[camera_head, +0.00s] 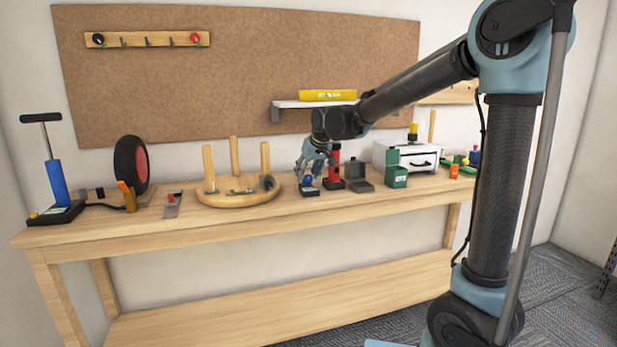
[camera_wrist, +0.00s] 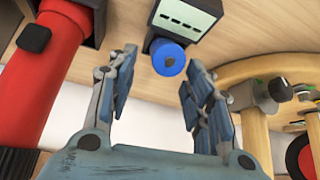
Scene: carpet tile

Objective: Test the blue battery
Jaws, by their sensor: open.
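The blue battery (camera_wrist: 168,58) is a short blue cylinder with a dark spot on its end. It stands at a small black device with a pale, dashed panel (camera_wrist: 182,17), apparently a tester; I cannot tell whether it sits in it or against it. In the head view the battery (camera_head: 308,180) and the device (camera_head: 310,191) are on the bench, right of the round wooden base. My gripper (camera_head: 312,170) is just above them, pointing down. In the wrist view my gripper (camera_wrist: 161,64) is open, and the battery shows between its fingertips, with no clear contact.
The wooden bench (camera_head: 350,207) is crowded. A red upright tool (camera_head: 334,162) stands close to the right of the gripper. The round base with pegs (camera_head: 238,197) is at the left. A dark open box (camera_head: 358,183) and a green box (camera_head: 397,177) stand further right.

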